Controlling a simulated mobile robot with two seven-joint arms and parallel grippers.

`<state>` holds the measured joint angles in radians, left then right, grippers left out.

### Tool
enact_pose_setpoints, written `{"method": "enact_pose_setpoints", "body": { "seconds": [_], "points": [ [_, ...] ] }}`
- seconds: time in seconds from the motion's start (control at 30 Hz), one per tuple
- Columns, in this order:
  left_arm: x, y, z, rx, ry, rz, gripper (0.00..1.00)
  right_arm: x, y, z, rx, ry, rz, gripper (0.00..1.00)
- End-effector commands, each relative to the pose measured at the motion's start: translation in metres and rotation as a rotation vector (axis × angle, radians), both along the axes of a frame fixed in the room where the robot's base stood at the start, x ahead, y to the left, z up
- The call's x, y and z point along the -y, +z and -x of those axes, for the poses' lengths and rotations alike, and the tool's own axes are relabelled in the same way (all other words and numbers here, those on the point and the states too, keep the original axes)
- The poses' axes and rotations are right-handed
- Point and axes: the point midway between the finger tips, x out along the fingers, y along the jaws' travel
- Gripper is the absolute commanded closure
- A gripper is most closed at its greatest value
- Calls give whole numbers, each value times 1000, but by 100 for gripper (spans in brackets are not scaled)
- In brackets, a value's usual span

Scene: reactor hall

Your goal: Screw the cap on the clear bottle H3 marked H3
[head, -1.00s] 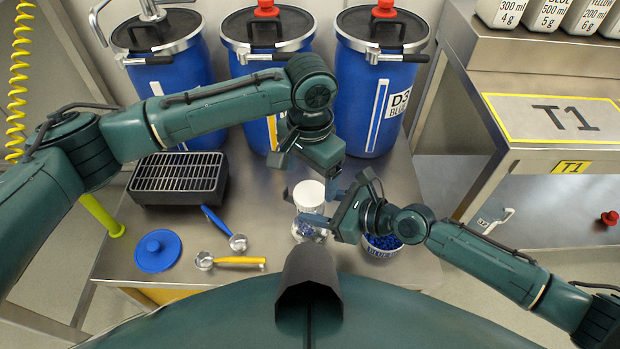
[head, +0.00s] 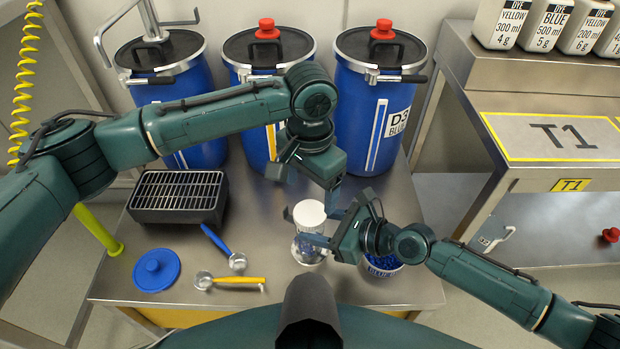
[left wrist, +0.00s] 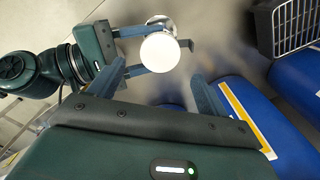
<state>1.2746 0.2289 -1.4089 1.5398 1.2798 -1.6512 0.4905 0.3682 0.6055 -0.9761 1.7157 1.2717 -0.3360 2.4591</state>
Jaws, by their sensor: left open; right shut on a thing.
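The clear bottle (head: 307,252) stands upright at the front middle of the steel table, with blue bits visible inside. A white round cap (head: 310,212) is on its top, and I cannot tell how tightly it sits. Any H3 mark is not readable. My right gripper (head: 313,240) is shut around the bottle from the right. My left gripper (head: 305,184) is open and empty, above and behind the cap. In the left wrist view the cap (left wrist: 159,54) lies beyond the open left fingers (left wrist: 160,87), apart from them.
A bowl marked BLUE (head: 383,266) stands just right of the bottle, partly behind my right gripper. A blue spoon (head: 226,250), yellow spoon (head: 232,281), blue lid (head: 156,270) and black grated box (head: 180,197) are to the left. Blue drums (head: 372,110) line the back.

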Motion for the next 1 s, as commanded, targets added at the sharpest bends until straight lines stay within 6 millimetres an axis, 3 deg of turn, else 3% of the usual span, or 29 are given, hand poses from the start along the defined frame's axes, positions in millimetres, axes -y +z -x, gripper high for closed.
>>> {"method": "enact_pose_setpoints", "body": {
  "seconds": [0.2,0.4,0.8,1.0],
  "points": [
    [-1,-36,0,-2,1,-2,23,0,0,0,0,0,0,100],
    [0,-58,0,0,0,0,23,0,0,0,0,0,0,100],
    [0,-65,0,1,-1,0,23,0,0,0,0,0,0,100],
    [0,-65,0,1,-1,0,39,0,0,0,0,0,0,100]
  ]
}}
